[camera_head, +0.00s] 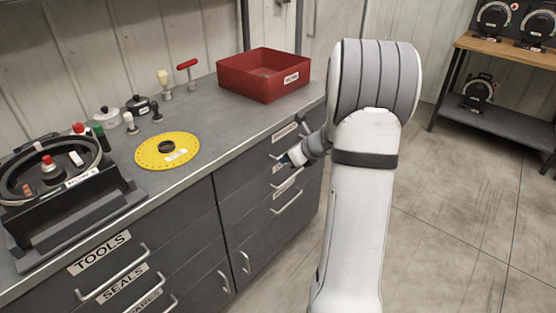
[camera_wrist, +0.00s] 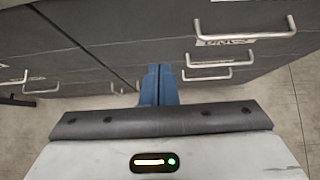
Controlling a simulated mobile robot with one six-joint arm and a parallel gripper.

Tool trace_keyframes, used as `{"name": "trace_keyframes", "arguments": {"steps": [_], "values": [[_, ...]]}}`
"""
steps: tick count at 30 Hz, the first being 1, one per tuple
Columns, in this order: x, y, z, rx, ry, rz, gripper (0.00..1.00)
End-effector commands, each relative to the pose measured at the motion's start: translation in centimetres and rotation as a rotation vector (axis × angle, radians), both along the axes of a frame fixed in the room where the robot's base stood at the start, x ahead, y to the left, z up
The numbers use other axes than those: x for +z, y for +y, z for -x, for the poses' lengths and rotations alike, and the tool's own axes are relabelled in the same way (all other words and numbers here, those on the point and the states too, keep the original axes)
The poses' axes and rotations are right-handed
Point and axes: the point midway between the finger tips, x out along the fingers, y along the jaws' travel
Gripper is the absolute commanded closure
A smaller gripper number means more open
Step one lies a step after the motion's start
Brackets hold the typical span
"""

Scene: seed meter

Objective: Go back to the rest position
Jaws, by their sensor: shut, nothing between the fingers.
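My gripper (camera_head: 283,161) is in front of the grey drawer cabinet, below the edge of the worktop, in the head view. In the wrist view, the blue fingers of my gripper (camera_wrist: 158,84) are together with nothing between them. They point toward the cabinet's drawer fronts and metal handles. The white arm stands upright in the right half of the head view, its elbow above worktop height. I cannot tell the exact gap between the fingertips and the drawer front.
On the worktop (camera_head: 225,128) are a red bin (camera_head: 263,76), a yellow disc (camera_head: 168,150), several small knobbed parts and a black meter unit (camera_head: 62,195). Drawer handles (camera_head: 287,203) stick out near my gripper. A shelf (camera_head: 505,118) stands back right. The floor (camera_head: 450,215) at right is clear.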

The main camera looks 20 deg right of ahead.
Motion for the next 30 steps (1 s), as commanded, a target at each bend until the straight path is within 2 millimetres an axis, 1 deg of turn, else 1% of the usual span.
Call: {"name": "trace_keyframes", "arguments": {"steps": [5,8,11,14,15,17,18,20,21,23,24,25,27,30], "values": [[0.5,-0.2,0.5,-0.001,0.0,0.001,1.0],[0.7,0.1,0.6,0.013,-0.002,0.008,1.0],[2.0,2.0,1.2,0.108,-0.011,0.068,1.0],[4.5,5.9,2.9,0.319,-0.035,0.197,1.0],[5.7,7.8,4.0,0.43,-0.049,0.264,1.0],[7.3,10.6,5.9,0.616,-0.073,0.377,1.0],[8.3,12.3,7.4,0.742,-0.091,0.451,1.0],[9.6,14.6,9.8,0.928,-0.119,0.561,1.0],[10.3,15.8,11.4,1.051,-0.137,0.633,1.0],[11.4,17.5,13.9,1.239,-0.166,0.74,1.0],[12.0,18.4,15.6,1.362,-0.185,0.813,1.0],[12.5,18.9,16.9,1.453,-0.2,0.865,1.0],[13.3,19.8,19.8,1.666,-0.229,0.983,1.0],[14.3,20.3,23.3,1.94,-0.264,1.136,1.0]]}}
